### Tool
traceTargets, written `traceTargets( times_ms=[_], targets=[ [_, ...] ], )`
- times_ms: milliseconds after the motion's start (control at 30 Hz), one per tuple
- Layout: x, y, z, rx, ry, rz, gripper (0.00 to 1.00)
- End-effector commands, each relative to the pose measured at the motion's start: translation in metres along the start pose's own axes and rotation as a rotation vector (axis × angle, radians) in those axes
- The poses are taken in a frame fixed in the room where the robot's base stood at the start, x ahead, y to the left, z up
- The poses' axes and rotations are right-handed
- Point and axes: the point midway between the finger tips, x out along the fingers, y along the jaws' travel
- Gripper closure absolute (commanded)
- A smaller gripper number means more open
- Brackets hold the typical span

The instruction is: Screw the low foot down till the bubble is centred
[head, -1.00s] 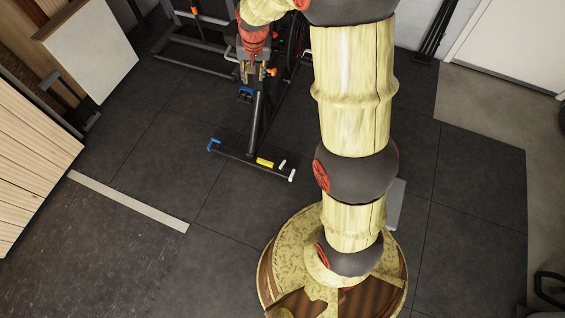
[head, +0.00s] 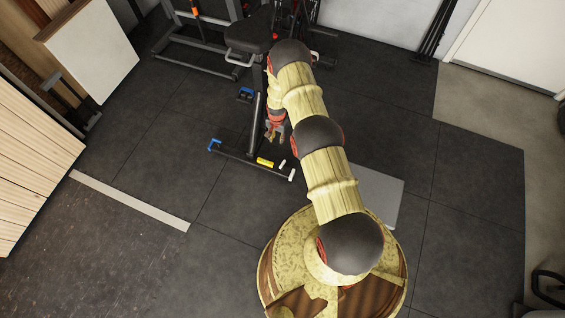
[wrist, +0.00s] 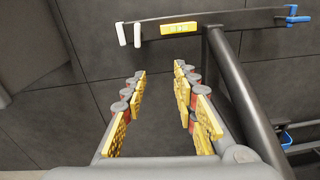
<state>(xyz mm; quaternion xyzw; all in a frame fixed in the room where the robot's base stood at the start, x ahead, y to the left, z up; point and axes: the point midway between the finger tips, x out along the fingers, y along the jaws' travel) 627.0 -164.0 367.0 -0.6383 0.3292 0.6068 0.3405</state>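The stand's dark cross bar (head: 235,154) lies low over the floor, with a blue foot piece (head: 213,144) at its left end and a white foot piece (head: 292,174) at its right end. A second white piece (head: 282,163) sits close by. The yellow level (head: 264,162) is on the bar near the white end; in the wrist view its vial (wrist: 180,28) looks greenish, but the bubble is too small to read. In the wrist view the white pieces (wrist: 129,35) are at upper left, beyond my fingers. My gripper (wrist: 160,75) is open and empty; it also shows beside the upright beam (head: 274,132).
A sloping dark beam (wrist: 240,95) runs along the right of my gripper in the wrist view. A blue-edged part (head: 246,94) is beside it. A dark seat (head: 250,35) stands behind. The floor left of the bar is clear.

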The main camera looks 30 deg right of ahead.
Motion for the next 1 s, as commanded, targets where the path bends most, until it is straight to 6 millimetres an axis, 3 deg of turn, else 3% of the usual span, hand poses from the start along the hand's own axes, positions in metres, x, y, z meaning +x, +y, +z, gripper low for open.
traceTargets(
  times_ms=[33,200,400,800,1000],
  targets=[
    [0.025,0.012,0.008,0.021,-0.011,0.01,0.71],
    [0.078,0.037,0.024,0.073,-0.024,0.024,0.71],
    [0.104,0.049,0.032,0.097,-0.029,0.03,0.71],
    [0.161,0.052,0.035,0.098,-0.031,0.031,0.71],
    [0.178,0.052,0.035,0.097,-0.03,0.031,0.71]
  ],
)
